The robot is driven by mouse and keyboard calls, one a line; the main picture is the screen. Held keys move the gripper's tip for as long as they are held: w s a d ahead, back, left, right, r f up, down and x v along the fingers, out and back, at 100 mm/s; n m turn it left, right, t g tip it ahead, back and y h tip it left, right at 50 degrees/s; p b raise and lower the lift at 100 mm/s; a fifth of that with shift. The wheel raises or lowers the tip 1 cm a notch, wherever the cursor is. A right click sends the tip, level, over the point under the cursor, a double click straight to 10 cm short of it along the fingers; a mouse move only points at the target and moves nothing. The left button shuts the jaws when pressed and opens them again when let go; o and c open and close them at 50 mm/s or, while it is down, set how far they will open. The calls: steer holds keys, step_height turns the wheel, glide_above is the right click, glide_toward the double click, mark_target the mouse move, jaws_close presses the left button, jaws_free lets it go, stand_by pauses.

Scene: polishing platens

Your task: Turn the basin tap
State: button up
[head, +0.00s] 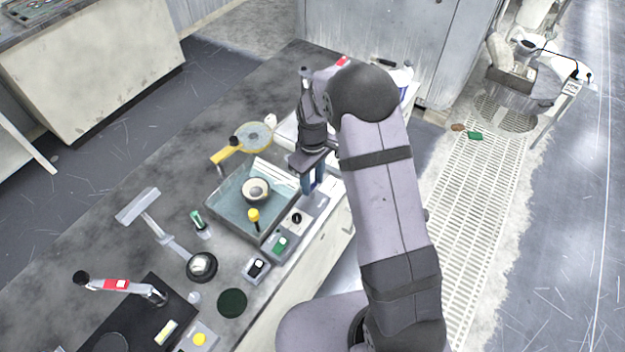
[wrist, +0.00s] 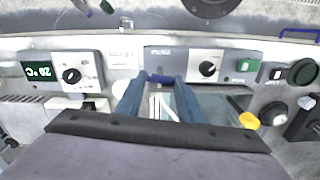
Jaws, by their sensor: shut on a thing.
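My gripper (head: 313,182) points down at the right rim of the basin (head: 222,213), a shallow tray with a teal inside. In the wrist view the two blue fingers of my gripper (wrist: 160,92) stand either side of a small dark-blue handle (wrist: 160,78), which looks like the basin tap. They are shut on it at the edge of the grey control panel (wrist: 185,54). In the head view the tap is hidden behind my gripper. The basin, partly behind the fingers in the wrist view, holds a round pale piece (head: 256,188).
A black knob (wrist: 208,69) and green switch (wrist: 245,65) sit right of the fingers in the wrist view. A yellow-handled disc (head: 254,136) lies behind the basin.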

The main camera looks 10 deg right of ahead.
steer(key=m, duration=0.3)
steer(key=shift+m, duration=0.4)
steer(key=m, duration=0.4)
steer(key=shift+m, duration=0.3)
steer(key=m, duration=0.4)
steer(key=shift+b, duration=0.35)
steer(key=shift+m, duration=2.1)
steer(key=o, duration=1.1)
steer(key=shift+c, duration=0.2)
